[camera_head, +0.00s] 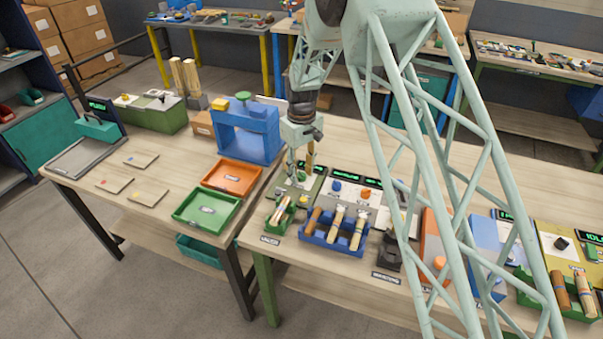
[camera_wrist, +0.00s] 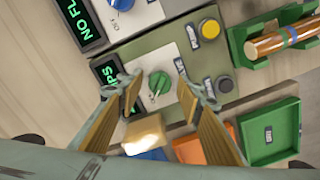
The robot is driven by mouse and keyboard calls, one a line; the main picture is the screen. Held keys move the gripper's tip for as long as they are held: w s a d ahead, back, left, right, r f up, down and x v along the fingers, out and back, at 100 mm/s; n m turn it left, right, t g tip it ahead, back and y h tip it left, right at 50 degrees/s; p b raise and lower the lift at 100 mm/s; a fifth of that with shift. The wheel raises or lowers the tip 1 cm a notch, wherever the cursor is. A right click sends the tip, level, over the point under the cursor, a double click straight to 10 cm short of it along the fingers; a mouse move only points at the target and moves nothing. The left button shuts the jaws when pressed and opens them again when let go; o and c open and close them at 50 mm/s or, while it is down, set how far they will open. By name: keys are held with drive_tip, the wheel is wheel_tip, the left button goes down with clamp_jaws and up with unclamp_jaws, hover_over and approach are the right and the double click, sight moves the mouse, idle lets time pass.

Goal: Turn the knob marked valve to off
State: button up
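A green knob (camera_wrist: 160,83) with a pale pointer sits on a white plate of an olive-green panel (camera_wrist: 205,65). In the wrist view its pointer is turned toward the lower left. My gripper (camera_wrist: 160,90) is open, with one wood-coloured finger on each side of the knob and gaps between; contact is not visible. In the head view my gripper (camera_head: 300,168) hangs over the same panel (camera_head: 306,199) and partly hides it. The panel also has a yellow button (camera_wrist: 210,29), a dark button (camera_wrist: 225,84) and a green-lit display (camera_wrist: 107,72).
A green holder (camera_head: 281,212) with a turned piece and a blue tray (camera_head: 333,235) with several pieces stand in front. Orange (camera_head: 232,178) and green (camera_head: 206,209) trays lie left.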

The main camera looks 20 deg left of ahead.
sight(301, 173)
drive_tip(key=shift+r, duration=0.1)
wheel_tip(301, 173, up, 12)
idle(1.0)
idle(0.4)
